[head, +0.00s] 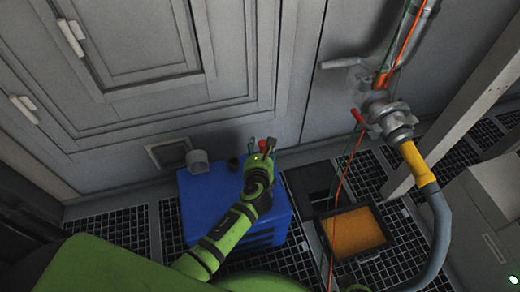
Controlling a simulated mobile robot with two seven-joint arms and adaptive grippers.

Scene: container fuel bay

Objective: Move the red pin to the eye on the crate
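The blue crate (196,215) stands on the grated floor against the grey wall. My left gripper (262,147) is over the crate's far right part, with the arm crossing above its top. A small red piece shows between the gripper's fingers, beside a green bit; it is too small to tell what it is or whether it is gripped. A red pin-like piece (357,115) sticks out to the left of the metal hose coupling (388,118). I cannot make out the eye on the crate; the gripper and arm cover part of the top. My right gripper is out of view.
A white cylindrical piece (197,160) and a small dark knob (233,163) are at the crate's back edge. Right of the crate lies an orange-brown panel (355,232). A grey hose with a yellow collar (418,164) and thin red and green lines hang at the right.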

